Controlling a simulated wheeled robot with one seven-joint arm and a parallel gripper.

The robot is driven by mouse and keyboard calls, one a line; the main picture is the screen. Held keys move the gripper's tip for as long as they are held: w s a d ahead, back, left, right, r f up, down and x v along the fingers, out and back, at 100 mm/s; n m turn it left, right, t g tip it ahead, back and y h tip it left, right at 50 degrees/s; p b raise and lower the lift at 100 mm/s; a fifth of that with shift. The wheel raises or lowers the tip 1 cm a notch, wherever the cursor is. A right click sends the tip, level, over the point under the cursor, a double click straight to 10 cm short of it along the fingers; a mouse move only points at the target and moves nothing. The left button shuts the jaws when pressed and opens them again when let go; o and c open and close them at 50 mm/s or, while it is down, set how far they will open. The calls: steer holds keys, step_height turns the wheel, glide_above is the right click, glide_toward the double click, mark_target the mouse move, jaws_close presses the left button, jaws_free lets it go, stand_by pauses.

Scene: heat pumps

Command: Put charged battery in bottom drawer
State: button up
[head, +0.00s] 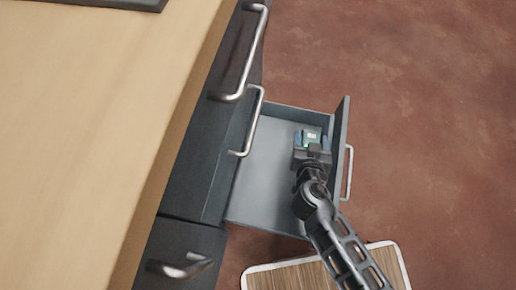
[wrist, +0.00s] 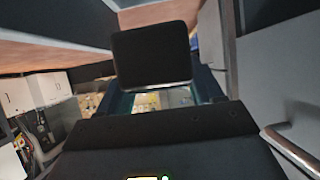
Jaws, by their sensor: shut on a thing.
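The bottom drawer (head: 262,165) is pulled out from the dark cabinet, with its grey floor showing and its front panel at the right. My gripper (head: 311,141) is over the open drawer, close to the inside of the front panel. I cannot tell whether the battery touches the drawer floor. In the wrist view my gripper (wrist: 164,97) points away from the camera, and its dark body hides most of what it holds.
The wooden worktop (head: 85,130) fills the left. Closed drawers with metal handles (head: 245,55) are beside the open one. The open drawer's handle (head: 348,172) faces the brown floor, which is clear at the right. A wood-topped piece with a pale rim (head: 290,277) is at the bottom.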

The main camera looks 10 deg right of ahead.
step_height(320, 180, down, 10)
steer(key=s+a+f+b, duration=0.1)
steer(key=s+b, duration=0.1)
steer(key=b, duration=1)
glide_above(270, 161)
steer(key=f, duration=0.4)
steer(key=a+f, duration=0.1)
steer(key=f, duration=0.1)
steer(key=shift+w+f, duration=0.25)
steer(key=shift+w, duration=0.05)
steer(key=shift+f+b, duration=1)
steer(key=shift+f, duration=1)
steer(key=o, duration=1.3)
steer(key=shift+f, duration=0.1)
steer(key=shift+o, duration=0.2)
